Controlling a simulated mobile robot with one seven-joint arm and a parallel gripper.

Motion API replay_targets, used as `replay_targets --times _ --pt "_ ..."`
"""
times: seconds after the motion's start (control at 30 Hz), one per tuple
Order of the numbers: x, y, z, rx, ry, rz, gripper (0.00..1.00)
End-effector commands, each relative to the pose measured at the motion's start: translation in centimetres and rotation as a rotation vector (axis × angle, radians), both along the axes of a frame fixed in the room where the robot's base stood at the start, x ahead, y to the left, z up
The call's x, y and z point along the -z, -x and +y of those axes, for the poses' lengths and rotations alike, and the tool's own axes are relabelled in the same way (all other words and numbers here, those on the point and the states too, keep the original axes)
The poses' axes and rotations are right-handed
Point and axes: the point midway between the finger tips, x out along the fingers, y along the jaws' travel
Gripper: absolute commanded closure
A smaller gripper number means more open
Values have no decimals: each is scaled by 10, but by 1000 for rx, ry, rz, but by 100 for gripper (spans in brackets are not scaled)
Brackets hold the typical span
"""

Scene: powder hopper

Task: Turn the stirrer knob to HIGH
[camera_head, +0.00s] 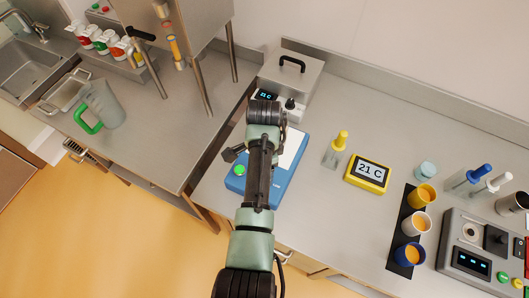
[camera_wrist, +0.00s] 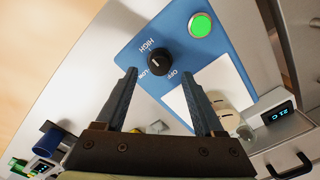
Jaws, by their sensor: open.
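The blue stirrer base (camera_wrist: 178,32) has a black round stirrer knob (camera_wrist: 160,60) on its face, with HIGH, LOW and OFF printed around it. The knob's exact setting is too small to read surely. My gripper (camera_wrist: 159,78) is open and empty, its two fingers apart on either side below the knob in the wrist view, not touching it. A green round button (camera_wrist: 201,26) sits beside the knob. In the head view the stirrer base (camera_head: 264,193) is partly covered by my arm, and the knob is hidden there.
A metal box with a black handle and a display (camera_head: 291,75) stands behind the stirrer. Counter between is clear.

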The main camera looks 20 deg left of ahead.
Motion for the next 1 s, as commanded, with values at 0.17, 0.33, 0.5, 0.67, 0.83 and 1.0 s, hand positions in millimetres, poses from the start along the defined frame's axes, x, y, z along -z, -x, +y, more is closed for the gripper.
replay_targets --times 0.17,0.33,0.5,0.67,0.83,1.0 --pt "-38 -1 0 0 -2 -6 30" --pt "-70 -1 0 0 -2 -5 30" --pt "-87 0 0 0 -1 -2 30" --pt "-92 0 0 0 0 -1 30" --pt "-92 0 0 0 0 -1 30" --pt "-92 0 0 0 0 -1 30"
